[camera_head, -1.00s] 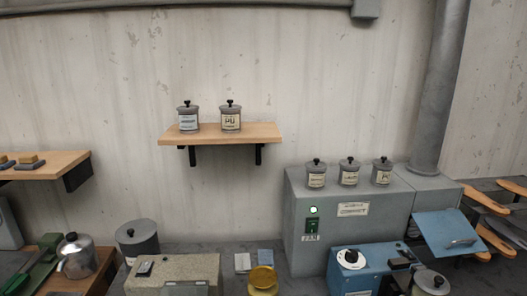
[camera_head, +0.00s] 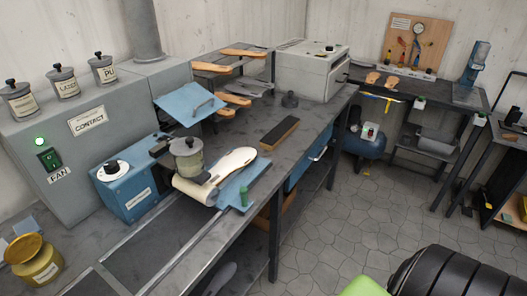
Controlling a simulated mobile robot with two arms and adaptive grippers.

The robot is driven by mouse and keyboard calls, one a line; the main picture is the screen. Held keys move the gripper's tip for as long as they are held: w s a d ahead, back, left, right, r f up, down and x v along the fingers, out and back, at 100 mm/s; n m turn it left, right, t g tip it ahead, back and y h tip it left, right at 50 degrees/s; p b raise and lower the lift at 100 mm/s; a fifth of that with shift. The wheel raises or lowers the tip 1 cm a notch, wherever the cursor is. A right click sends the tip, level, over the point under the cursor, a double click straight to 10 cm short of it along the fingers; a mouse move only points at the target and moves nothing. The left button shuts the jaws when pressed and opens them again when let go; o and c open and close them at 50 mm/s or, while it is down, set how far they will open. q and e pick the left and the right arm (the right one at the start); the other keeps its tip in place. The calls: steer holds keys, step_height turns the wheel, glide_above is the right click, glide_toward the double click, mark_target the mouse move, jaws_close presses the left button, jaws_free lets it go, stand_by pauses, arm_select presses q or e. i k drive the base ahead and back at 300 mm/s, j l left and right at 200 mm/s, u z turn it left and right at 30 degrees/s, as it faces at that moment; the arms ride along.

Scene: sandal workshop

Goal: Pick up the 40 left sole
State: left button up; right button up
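Several flat tan sole-shaped pieces lie on a small rack on the workbench, an upper one (camera_head: 243,52), a middle one (camera_head: 210,67) and a lower one (camera_head: 234,100). Neither of my grippers is in view.
The blue machine (camera_head: 133,190) and grey cabinet (camera_head: 85,120) stand left on the workbench (camera_head: 240,130). A dark block (camera_head: 279,134) lies near its front edge. A grey box machine (camera_head: 310,68) stands at its far end. Tiled floor (camera_head: 330,220) is open between the benches.

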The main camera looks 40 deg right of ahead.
mark_target(236, 160)
steer(key=l+z, duration=0.1)
steer(key=z, duration=0.35)
steer(key=l+z, duration=0.1)
steer(key=z, duration=0.35)
steer(key=i+l+u, duration=0.1)
steer(key=l, duration=0.15)
